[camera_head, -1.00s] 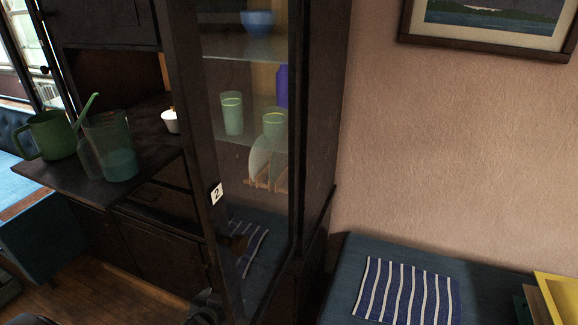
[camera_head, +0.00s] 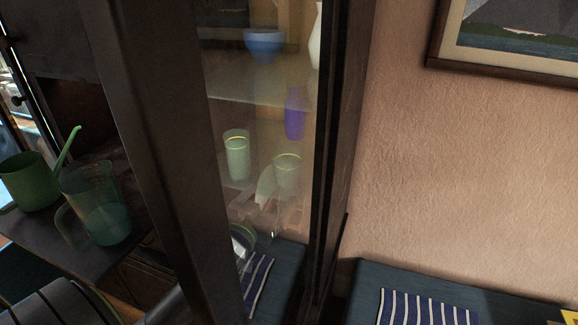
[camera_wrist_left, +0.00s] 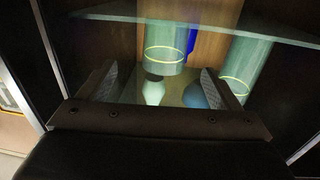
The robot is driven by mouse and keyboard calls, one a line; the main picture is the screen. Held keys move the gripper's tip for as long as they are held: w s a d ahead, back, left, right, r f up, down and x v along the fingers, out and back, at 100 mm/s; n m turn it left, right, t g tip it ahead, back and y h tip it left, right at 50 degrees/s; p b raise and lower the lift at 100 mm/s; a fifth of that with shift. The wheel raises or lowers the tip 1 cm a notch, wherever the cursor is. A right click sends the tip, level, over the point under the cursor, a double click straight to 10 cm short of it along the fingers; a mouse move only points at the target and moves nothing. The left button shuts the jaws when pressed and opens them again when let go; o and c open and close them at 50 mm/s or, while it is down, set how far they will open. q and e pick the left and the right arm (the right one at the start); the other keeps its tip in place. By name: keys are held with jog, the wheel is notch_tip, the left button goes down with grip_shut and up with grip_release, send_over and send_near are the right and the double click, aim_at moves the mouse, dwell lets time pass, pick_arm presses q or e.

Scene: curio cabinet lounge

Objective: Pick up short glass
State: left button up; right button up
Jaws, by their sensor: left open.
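The short glass (camera_head: 287,170) is a pale green tumbler with a yellow band. It stands behind the cabinet's glass, right of a taller matching glass (camera_head: 237,157). In the left wrist view the short glass (camera_wrist_left: 165,58) shows between and beyond the fingers, the taller glass (camera_wrist_left: 246,60) beyond the right finger. The rims point down in that picture. My left gripper (camera_wrist_left: 160,82) is open and empty, apart from both glasses. In the head view it is hard to make out behind the door frame and glass. My right gripper does not show.
The cabinet's dark door frame (camera_head: 185,150) stands in front at left. A purple vase (camera_head: 295,113) and blue bowl (camera_head: 264,45) are inside the cabinet. A striped cloth (camera_head: 425,308) lies at lower right.

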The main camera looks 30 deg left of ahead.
pick_arm(q)
jog(key=w+p, duration=0.1)
jog(key=w, duration=0.2)
jog(key=w+a, duration=0.1)
jog(key=w, duration=0.2)
jog(key=shift+a+p, duration=0.2)
jog(key=shift+p, duration=0.15)
jog(key=shift+w, duration=0.8)
jog(key=w+p, duration=0.1)
jog(key=w+a+p, duration=0.1)
jog(key=w, duration=0.2)
jog(key=shift+a+r+p, duration=0.25)
jog(key=shift+r+p, duration=0.05)
jog(key=shift+p, duration=0.1)
jog(key=shift+w+f, duration=0.15)
jog(key=shift+w, duration=0.4)
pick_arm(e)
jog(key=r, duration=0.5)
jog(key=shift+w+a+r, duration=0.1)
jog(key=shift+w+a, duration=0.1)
pick_arm(q)
jog(key=c, duration=1.2)
